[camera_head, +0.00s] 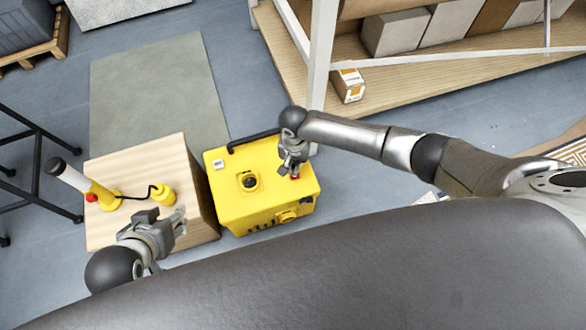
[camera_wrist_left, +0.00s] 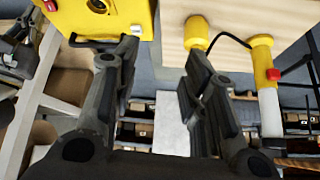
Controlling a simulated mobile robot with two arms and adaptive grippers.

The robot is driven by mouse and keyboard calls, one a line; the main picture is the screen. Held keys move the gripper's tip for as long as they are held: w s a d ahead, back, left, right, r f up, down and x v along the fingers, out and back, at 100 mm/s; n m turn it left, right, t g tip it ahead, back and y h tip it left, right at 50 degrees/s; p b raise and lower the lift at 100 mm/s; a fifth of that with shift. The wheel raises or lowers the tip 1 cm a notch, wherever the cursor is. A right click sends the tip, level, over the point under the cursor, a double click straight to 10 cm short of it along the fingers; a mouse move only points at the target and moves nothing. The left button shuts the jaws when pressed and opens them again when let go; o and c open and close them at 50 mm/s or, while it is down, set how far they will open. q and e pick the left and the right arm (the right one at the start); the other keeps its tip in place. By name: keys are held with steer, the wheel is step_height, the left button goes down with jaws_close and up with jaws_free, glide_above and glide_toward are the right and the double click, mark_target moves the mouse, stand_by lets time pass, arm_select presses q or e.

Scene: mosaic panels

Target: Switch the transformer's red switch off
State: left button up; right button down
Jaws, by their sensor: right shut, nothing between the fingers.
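The yellow transformer (camera_head: 228,207) stands in the middle of the head view, with a black handle and a round black dial on top. Its red switch (camera_head: 295,177) is a small red piece near the right side of the top, partly hidden by my right gripper. My right gripper (camera_head: 293,170) is shut and empty, pointing down right at the switch; I cannot tell whether it touches. The red switch also shows at the upper left of the left wrist view (camera_wrist_left: 50,6). My left gripper (camera_head: 180,224) is open and empty over the wooden box's front edge; its spread fingers show in the left wrist view (camera_wrist_left: 163,62).
A wooden box (camera_head: 150,155) stands left of the transformer. On it lie a yellow-and-white tool (camera_head: 100,190) with a red button and a yellow plug piece (camera_head: 162,195) joined by a black cord. A shelf upright (camera_head: 321,60) rises behind my right arm.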

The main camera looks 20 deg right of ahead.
steer(key=shift+r, duration=0.2)
steer(key=shift+r+p, duration=1)
steer(key=shift+p, duration=0.45)
arm_select(q)
steer(key=s+a+g, duration=0.2)
steer(key=s+g, duration=0.1)
steer(key=s, duration=0.3)
steer(key=shift+y, duration=0.4)
arm_select(e)
steer(key=shift+r, duration=0.1)
arm_select(q)
steer(key=shift+r, duration=0.1)
